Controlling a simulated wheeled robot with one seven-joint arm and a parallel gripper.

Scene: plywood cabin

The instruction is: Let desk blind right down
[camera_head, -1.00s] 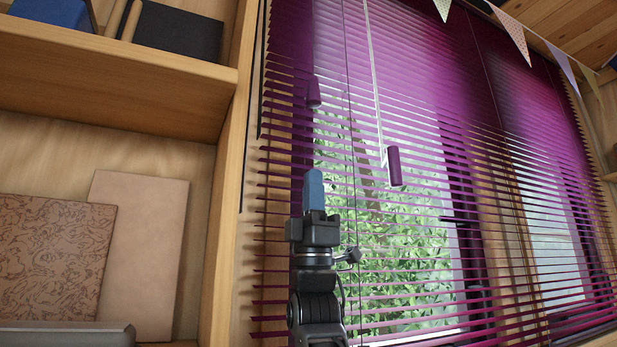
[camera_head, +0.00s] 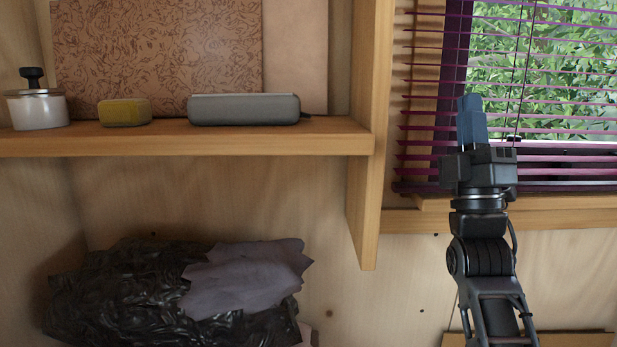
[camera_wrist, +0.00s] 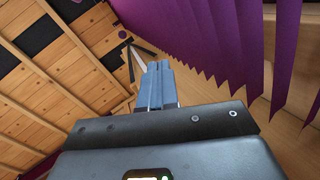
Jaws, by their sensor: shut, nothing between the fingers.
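The purple slatted blind (camera_head: 425,112) hangs over the window at the right of the head view. Its slats are spread, and its lower slats and bottom edge lie close above the wooden sill. Thin dark cords run down in front of the glass. In the wrist view the blind (camera_wrist: 205,35) fills the upper right as purple slats. My gripper (camera_head: 471,103) points up in front of the blind's lower left part, its blue fingers shut and empty. In the wrist view its fingers (camera_wrist: 157,75) are together, with the blind beside them.
A wooden shelf (camera_head: 190,139) to the left holds a white pot (camera_head: 38,110), a yellow box (camera_head: 124,112), a grey case (camera_head: 243,109) and a patterned board (camera_head: 155,55). A black crumpled bag (camera_head: 150,300) lies below. A shelf upright (camera_head: 369,130) stands between shelf and window.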

